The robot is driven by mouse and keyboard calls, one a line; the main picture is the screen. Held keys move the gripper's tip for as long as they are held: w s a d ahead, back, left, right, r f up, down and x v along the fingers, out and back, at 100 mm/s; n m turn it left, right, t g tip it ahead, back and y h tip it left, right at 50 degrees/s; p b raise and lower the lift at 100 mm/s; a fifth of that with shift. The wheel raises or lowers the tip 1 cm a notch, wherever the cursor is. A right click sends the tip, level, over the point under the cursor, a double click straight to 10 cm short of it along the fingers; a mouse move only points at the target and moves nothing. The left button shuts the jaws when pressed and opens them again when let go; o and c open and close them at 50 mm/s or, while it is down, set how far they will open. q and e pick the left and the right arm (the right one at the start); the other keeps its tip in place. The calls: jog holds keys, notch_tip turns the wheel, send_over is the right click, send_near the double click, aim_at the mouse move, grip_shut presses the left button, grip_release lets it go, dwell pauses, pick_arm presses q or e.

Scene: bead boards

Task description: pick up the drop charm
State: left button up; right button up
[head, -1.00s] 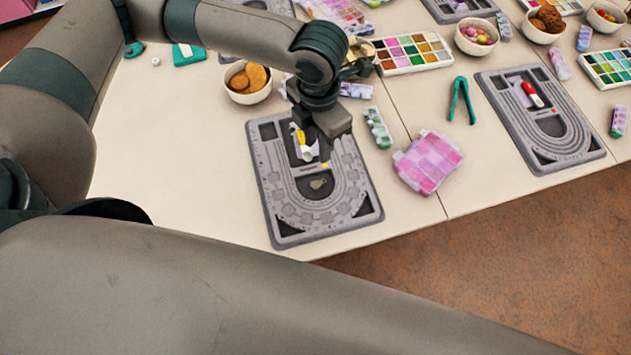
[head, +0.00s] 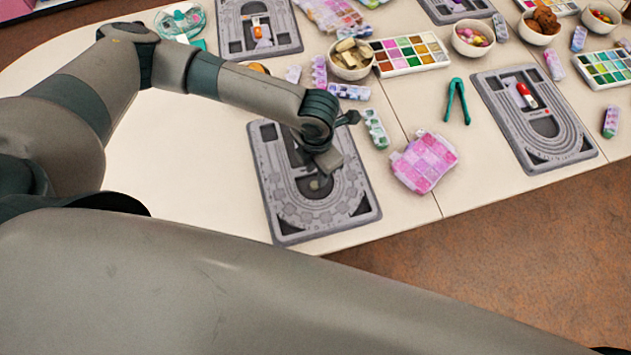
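The near grey bead board (head: 268,190) lies flat on the table at the front middle. My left gripper (head: 320,172) points down over its middle, low above the inner recess. The arm and gripper body cover much of the board's upper part, and the fingertips are hard to make out, so I cannot tell whether they are open or shut. A small greyish piece, likely the drop charm (head: 316,184), shows in the recess right at the gripper's lower end. I cannot tell whether the fingers touch it. My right gripper is not in view.
A pink bead box (head: 425,162) and green pliers (head: 457,100) lie right of the board. A green bead strip (head: 376,129) lies close to its right edge. Bowls and a colour tray (head: 410,53) stand behind. The table left of the board is clear.

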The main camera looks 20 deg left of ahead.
aim_at(315, 184)
pick_arm(q)
jog(key=shift+f, duration=0.1)
jog(key=shift+s+f+p, duration=0.1)
jog(key=shift+f+p, duration=0.25)
jog(key=shift+p, duration=0.05)
jog(key=f, duration=0.1)
jog(key=f+p, duration=0.1)
jog(key=f, duration=0.1)
jog(key=shift+s+a+p, duration=0.1)
jog(key=shift+a+p, duration=0.1)
jog(key=shift+p, duration=0.1)
jog(key=shift+f, duration=0.75)
jog(key=shift+c, duration=0.6)
grip_shut()
